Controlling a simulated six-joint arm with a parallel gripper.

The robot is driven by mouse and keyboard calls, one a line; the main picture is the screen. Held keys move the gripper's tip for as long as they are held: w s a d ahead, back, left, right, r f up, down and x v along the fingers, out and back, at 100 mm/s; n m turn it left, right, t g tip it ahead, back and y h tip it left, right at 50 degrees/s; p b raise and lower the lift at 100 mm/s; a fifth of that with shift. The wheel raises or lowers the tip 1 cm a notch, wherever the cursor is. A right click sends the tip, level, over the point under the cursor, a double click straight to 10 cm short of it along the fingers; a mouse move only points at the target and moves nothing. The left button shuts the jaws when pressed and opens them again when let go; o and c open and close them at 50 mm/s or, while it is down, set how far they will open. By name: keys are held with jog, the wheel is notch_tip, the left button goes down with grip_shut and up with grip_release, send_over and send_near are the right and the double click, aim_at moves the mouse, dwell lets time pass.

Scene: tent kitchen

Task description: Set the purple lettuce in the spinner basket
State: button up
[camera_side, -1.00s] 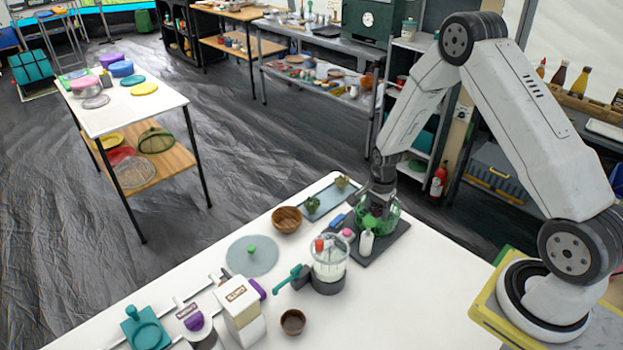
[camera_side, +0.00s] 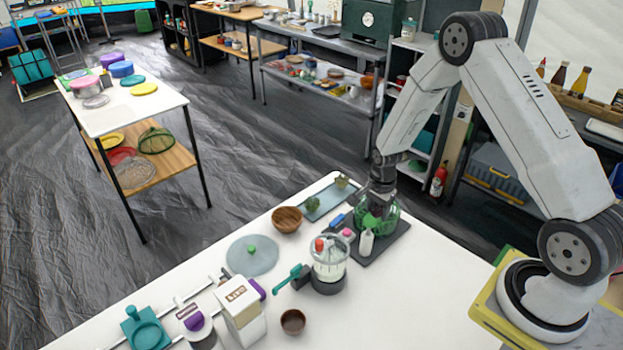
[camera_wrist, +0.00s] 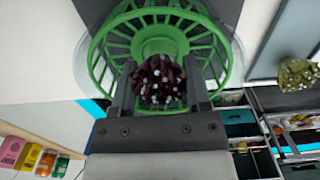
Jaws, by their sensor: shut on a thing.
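The purple lettuce (camera_wrist: 158,82) is a dark, frilly clump with pale specks, held between the two fingers of my gripper (camera_wrist: 159,75) in the wrist view. The green slatted spinner basket (camera_wrist: 103,65) lies around and beyond it, inside a clear bowl (camera_wrist: 237,68). In the side view my gripper (camera_side: 378,207) points down into the green basket (camera_side: 391,214). The lettuce is mostly hidden there, and I cannot tell whether it touches the basket floor.
The bowl stands on a dark mat (camera_side: 387,241). A white bottle (camera_side: 366,242), a clear jar device (camera_side: 330,258) and a wooden bowl (camera_side: 287,219) are close by. A tray (camera_side: 323,205) with green clumps lies behind. The front right of the table is clear.

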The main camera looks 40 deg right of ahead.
aim_at(378, 206)
jog(key=shift+f, duration=0.5)
jog(key=o, duration=0.6)
jog(key=shift+o, duration=0.2)
jog(key=shift+r, duration=0.1)
jog(key=shift+r, duration=5.4)
jog(key=s+a+r+n+t, duration=0.1)
jog(key=s+a+r+n, duration=0.3)
jog(key=n, duration=0.5)
jog(key=s+a+r+n+t, duration=0.1)
jog(key=s+a+r+n, duration=0.3)
jog(key=s+a+n, duration=0.4)
jog(key=shift+a+r+n+t, duration=0.3)
jog(key=shift+a+n, duration=0.2)
jog(key=shift+a, duration=0.5)
